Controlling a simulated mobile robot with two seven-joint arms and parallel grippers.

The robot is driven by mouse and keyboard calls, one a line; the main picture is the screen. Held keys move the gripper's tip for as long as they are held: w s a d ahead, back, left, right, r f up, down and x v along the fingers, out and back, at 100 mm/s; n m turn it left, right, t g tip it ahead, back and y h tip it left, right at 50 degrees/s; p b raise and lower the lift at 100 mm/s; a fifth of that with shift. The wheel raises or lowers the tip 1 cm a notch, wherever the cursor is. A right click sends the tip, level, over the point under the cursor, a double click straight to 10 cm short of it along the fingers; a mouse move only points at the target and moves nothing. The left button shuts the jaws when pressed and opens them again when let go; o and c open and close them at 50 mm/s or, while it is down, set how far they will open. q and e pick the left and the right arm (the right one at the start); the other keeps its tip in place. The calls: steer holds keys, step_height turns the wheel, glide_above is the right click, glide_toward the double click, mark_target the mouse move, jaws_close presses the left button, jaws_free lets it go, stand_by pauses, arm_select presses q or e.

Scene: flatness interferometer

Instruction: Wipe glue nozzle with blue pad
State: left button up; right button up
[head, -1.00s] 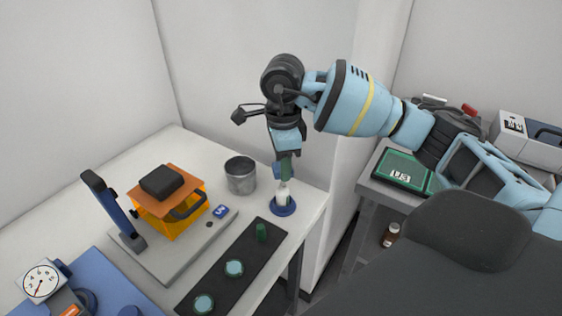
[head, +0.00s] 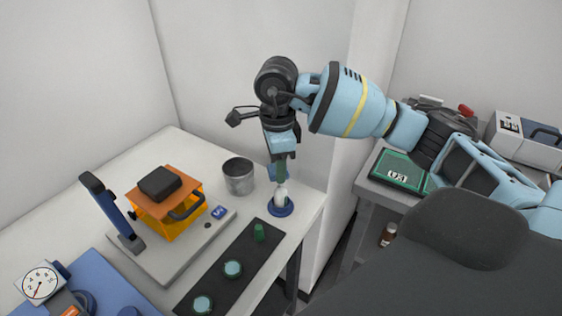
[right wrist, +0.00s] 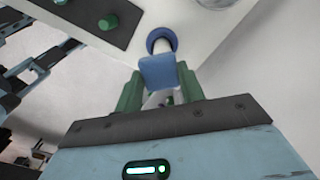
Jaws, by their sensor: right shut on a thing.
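The glue nozzle (head: 281,196) is a small white upright piece in a round blue base (head: 281,210), near the right edge of the white bench. It also shows in the right wrist view, partly hidden behind the pad. My right gripper (head: 281,172) points down just above the nozzle. Its green fingers are shut on the blue pad (right wrist: 158,72), which also shows beside the fingers in the head view (head: 272,172). The pad overlaps the nozzle's top in the wrist view; I cannot tell whether they touch. My left gripper is not in view.
A grey metal cup (head: 239,178) stands left of the nozzle. A black strip (head: 246,257) with several green pieces lies in front. An orange box device (head: 170,216) on a grey plate (head: 160,262) stands further left. The wall is close behind my right arm.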

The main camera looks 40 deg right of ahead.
steer(key=shift+d, duration=0.2)
steer(key=shift+d, duration=0.55)
steer(key=shift+a, duration=0.15)
steer(key=shift+a+f, duration=0.1)
steer(key=shift+a, duration=0.5)
steer(key=shift+d, duration=0.15)
steer(key=shift+d, duration=0.55)
steer(key=shift+a, duration=0.1)
steer(key=shift+a, duration=0.6)
